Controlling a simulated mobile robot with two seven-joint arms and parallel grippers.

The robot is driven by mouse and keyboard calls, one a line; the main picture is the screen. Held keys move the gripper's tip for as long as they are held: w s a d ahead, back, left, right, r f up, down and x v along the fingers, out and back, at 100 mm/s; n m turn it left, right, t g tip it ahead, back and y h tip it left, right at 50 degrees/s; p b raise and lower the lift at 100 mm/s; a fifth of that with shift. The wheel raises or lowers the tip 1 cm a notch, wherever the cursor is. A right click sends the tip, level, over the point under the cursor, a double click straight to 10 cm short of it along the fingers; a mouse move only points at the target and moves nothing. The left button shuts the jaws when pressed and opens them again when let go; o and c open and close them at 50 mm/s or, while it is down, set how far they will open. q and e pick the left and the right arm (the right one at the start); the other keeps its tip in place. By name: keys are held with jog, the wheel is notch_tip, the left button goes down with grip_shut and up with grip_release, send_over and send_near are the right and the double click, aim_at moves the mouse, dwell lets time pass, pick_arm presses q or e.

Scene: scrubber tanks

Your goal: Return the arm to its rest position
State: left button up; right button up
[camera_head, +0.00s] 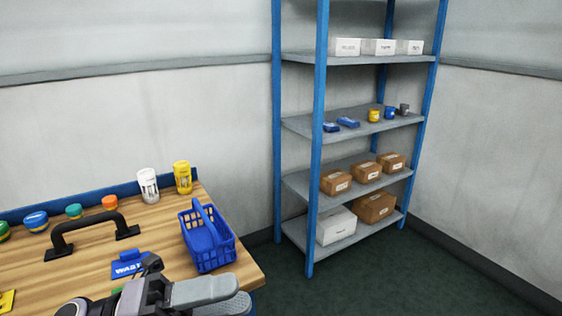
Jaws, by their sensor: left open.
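My left gripper (205,292) is at the bottom of the head view, above the front right part of the wooden workbench (160,212). Its grey fingers point right, and I see nothing between them. A blue basket (208,240) with a raised handle stands on the bench just behind the fingers, apart from them as far as I can tell. My right gripper is not in view.
A black handle (90,230), a blue label sign (130,264), several colored caps (36,222), a white canister (147,186) and a yellow canister (183,178) are on the bench. A blue-post shelf (355,130) holds boxes and small containers. Dark floor (400,278) is clear at right.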

pick_arm(q)
jog(key=w+a+f+n+t+y+p, duration=0.1)
jog(key=w+a+f+n+t+y, duration=0.25)
jog(key=f+n+t+y, duration=0.65)
jog(key=w+a+f+n+t+y, duration=0.2)
jog(key=a+f+n+t, duration=0.25)
jog(key=n, duration=1.05)
jog(key=s+a+f+n+g+y, duration=0.2)
jog(key=s+f+n, duration=0.3)
jog(key=f, duration=0.4)
jog(key=s+a+f+n+g+y, duration=0.3)
jog(key=s+f, duration=0.4)
jog(key=f, duration=0.3)
jog(key=shift+s+n+g+y+p, duration=0.2)
jog(key=shift+n+g+y+p, duration=0.2)
jog(key=shift+n+g+y, duration=0.45)
jog(key=shift+a, duration=0.1)
